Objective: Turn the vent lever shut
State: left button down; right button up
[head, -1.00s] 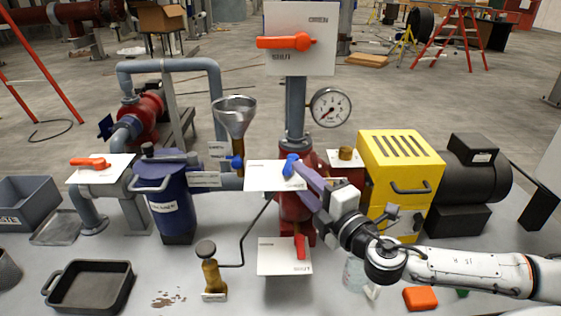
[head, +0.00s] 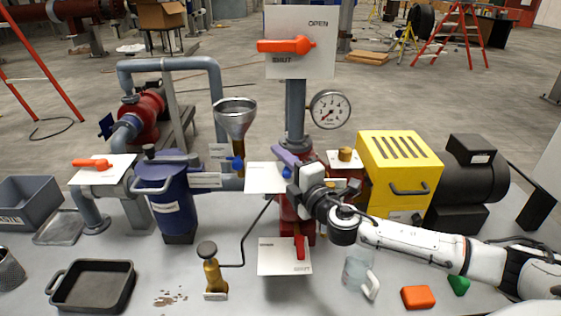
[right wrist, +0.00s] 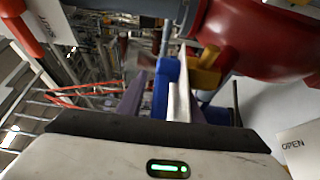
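A blue lever (head: 287,173) sits at the right edge of a white plate (head: 263,178) on the central red and grey pipe. I cannot read that plate's lettering. My right gripper (head: 290,162) is at this lever, its purple fingers partly covering it. In the right wrist view the blue lever (right wrist: 165,85) stands between the purple fingers, beside the edge-on plate. I cannot tell whether both fingers touch it. An orange lever (head: 287,46) lies level on the upper OPEN/SHUT plate (head: 312,20). A red lever (head: 300,246) stands on the lower plate (head: 272,262). My left gripper is out of view.
A pressure gauge (head: 330,110) and steel funnel (head: 236,118) flank the pipe. A yellow box (head: 400,170) stands right of my gripper. A clear jug (head: 357,268) is below my arm. A blue vessel (head: 172,205) and black tray (head: 92,286) are to the left.

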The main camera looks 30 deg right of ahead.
jog(key=shift+c, duration=0.5)
grip_shut()
jog(key=n+y+b, duration=0.2)
jog(key=s+n+y+b, duration=0.1)
jog(key=y+b, duration=0.2)
jog(key=shift+a+n+g+y, duration=0.15)
jog(key=shift+n+g+y, duration=0.15)
jog(key=shift+n, duration=0.1)
jog(key=shift+o, duration=0.5)
grip_release()
